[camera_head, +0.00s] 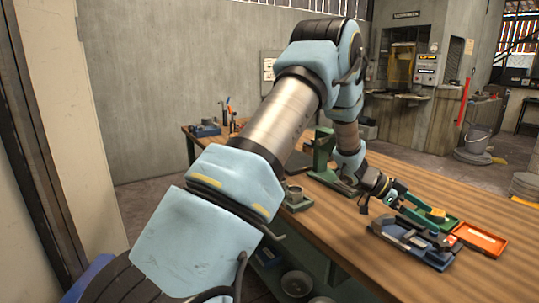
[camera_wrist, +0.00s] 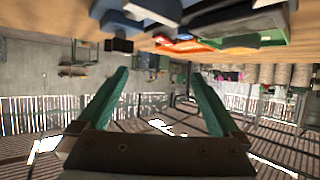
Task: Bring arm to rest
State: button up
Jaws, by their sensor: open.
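My gripper (camera_wrist: 159,76) shows in the wrist view with its two green fingers spread apart and nothing between them. In the head view my arm bends up, then down, and ends above the wooden table (camera_head: 335,235). There the end of my arm is close to a blue fixture (camera_head: 412,240), an orange tray (camera_head: 480,238) and a green item with a yellow part (camera_head: 437,214). I cannot tell whether it touches any of them. The wrist view is upside down, with the table edge and the orange tray (camera_wrist: 185,45) at its top.
A small grey cup-like part (camera_head: 294,193) stands on the table near a green machine (camera_head: 322,155). Tools and a blue item (camera_head: 205,128) are at the far left. Round items lie under the table. The front of the tabletop is mostly clear.

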jog(key=w+a+r+n+t+y, duration=0.1)
jog(key=w+a+r+n+t, duration=0.2)
jog(key=w+a, duration=0.35)
jog(key=w+a+r+n+t, duration=0.2)
jog(key=w+a+n+t, duration=0.25)
jog(key=w+t, duration=0.2)
jog(key=w+a+n+t+y, duration=0.25)
jog(key=a+n+y, duration=0.3)
jog(key=a, duration=1.15)
jog(key=s+a+n+g+y, duration=0.1)
jog(key=s+a+n+y, duration=0.1)
jog(key=s+a, duration=0.4)
jog(key=s+a+n+g+y, duration=0.1)
jog(key=s+a+n+y, duration=0.25)
jog(key=a, duration=0.55)
jog(key=s+a+f+n+g, duration=0.1)
jog(key=s+a+n+g, duration=0.1)
jog(key=s, duration=1.1)
jog(key=shift+a+n+g, duration=0.35)
jog(key=shift+a+g, duration=0.55)
jog(key=shift+a, duration=0.25)
